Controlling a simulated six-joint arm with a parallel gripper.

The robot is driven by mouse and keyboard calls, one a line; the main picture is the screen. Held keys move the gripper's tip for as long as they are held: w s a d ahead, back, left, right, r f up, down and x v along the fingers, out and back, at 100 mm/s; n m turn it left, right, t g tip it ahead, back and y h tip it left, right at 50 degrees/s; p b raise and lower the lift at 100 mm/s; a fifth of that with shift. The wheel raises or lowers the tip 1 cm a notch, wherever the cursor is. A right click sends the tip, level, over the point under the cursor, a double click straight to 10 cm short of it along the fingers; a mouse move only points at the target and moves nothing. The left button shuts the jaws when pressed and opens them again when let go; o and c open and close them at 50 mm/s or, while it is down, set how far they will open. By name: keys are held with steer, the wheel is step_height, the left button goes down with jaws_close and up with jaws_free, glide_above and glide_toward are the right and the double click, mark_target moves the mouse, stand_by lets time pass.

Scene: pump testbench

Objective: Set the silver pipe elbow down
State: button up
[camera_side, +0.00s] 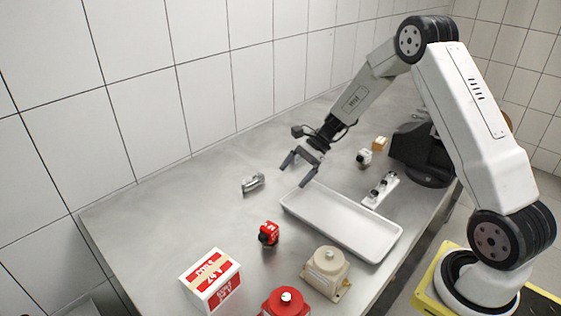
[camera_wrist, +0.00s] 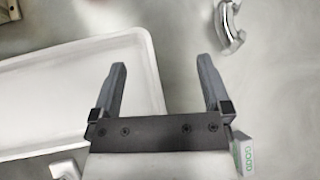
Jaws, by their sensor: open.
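The silver pipe elbow (camera_side: 253,183) lies on the metal table, left of my gripper and of the tray in the side view. In the wrist view the elbow (camera_wrist: 230,24) shows at the top right, beyond the right finger and partly cut off by the top edge. My gripper (camera_side: 293,177) is open and empty above the table, between the elbow and the tray's far end. In the wrist view its fingers (camera_wrist: 162,78) are spread with nothing between them. The gripper does not touch the elbow.
A white tray (camera_side: 374,247) lies to the right. A small red part (camera_side: 269,233), a red and white box (camera_side: 211,279), a beige pump (camera_side: 327,270) and a red pump (camera_side: 286,303) stand toward the front. The table's left part is clear. A tiled wall runs behind.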

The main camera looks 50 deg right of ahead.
steer(key=s+a+r+n+h, duration=0.2)
steer(key=s+a+n+h, duration=0.1)
steer(key=s+n, duration=0.6)
steer(key=s+a+r+n+h, duration=0.2)
steer(key=s+a+n+h, duration=0.2)
steer(key=s+n, duration=0.5)
steer(key=shift+s+a+r+n+h, duration=0.2)
steer(key=shift+a+r+n+h, duration=0.1)
steer(key=shift+h, duration=0.6)
